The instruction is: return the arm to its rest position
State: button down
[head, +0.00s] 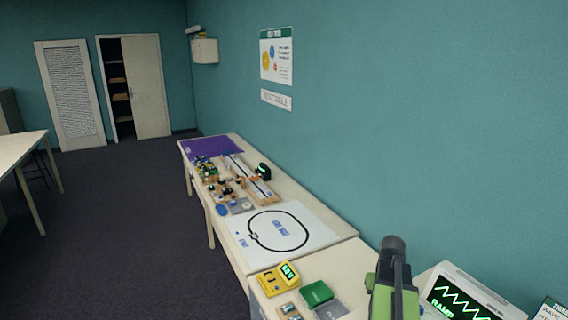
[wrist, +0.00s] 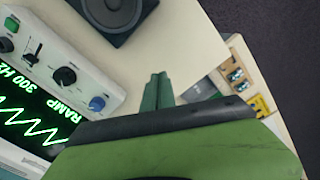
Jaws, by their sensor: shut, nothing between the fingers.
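In the wrist view, my gripper (wrist: 157,92) shows as two dark green fingers lying together, with nothing between them. It is above the pale table top and touches nothing that I can see. Its green body and a dark band fill the bottom of that view. In the head view, part of my green and dark grey arm stands upright at the lower right, in front of the table edge. The fingers cannot be made out there.
A signal generator with a green wave screen (head: 462,297) stands right of my arm; its knobbed panel (wrist: 62,62) is left of the fingers in the wrist view. A dark speaker (wrist: 113,14) lies beyond.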

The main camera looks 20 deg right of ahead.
jog(key=w+a+f+n+b, duration=0.1)
jog(key=w+a+f+n, duration=0.1)
jog(key=w+a, duration=0.7)
jog(key=w+a+f+n+b, duration=0.1)
jog(key=a+f+n+b, duration=0.2)
jog(key=a, duration=2.8)
jog(key=shift+d, duration=0.1)
